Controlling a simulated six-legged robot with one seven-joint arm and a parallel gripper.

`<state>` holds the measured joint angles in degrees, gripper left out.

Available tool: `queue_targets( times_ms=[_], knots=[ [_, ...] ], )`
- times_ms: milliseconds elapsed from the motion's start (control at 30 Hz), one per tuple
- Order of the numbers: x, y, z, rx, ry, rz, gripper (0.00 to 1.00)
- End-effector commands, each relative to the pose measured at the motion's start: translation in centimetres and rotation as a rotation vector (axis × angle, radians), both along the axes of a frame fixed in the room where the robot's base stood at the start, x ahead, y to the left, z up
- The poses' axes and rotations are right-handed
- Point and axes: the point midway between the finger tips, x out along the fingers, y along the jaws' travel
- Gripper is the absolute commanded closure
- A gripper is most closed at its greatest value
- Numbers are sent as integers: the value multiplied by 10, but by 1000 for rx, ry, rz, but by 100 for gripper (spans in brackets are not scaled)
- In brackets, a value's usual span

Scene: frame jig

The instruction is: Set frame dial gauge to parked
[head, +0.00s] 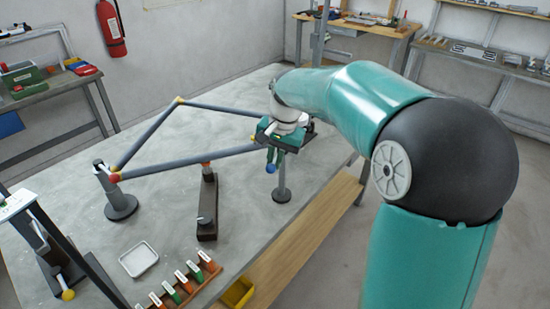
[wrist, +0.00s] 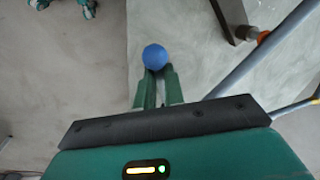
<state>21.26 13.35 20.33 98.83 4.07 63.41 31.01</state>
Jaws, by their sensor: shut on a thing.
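My gripper (wrist: 157,75) is shut on a blue ball (wrist: 154,56), which shows at the fingertips in the wrist view. In the head view the blue ball (head: 271,161) is below the green gripper body, near the right end of the grey tube frame (head: 200,159). What the ball is fixed to is hidden by my gripper. The orange part (wrist: 247,33) also shows in the wrist view, right of my fingers.
A round-footed post (head: 282,185) stands below my gripper, and another (head: 120,205) holds the frame's left corner. A white tray (head: 138,259) and several orange and green labelled pieces (head: 187,281) lie at the front. A dark stand with a yellow ball (head: 68,295) is at left.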

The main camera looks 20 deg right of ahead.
Motion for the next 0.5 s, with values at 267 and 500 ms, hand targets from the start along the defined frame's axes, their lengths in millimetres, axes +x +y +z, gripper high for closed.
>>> queue_targets(
  times_ms=[267, 500],
  knots=[
    [3, 5, 1, 0, -2, -65, 100],
    [11, 16, 1, 0, -2, -219, 100]
  ],
)
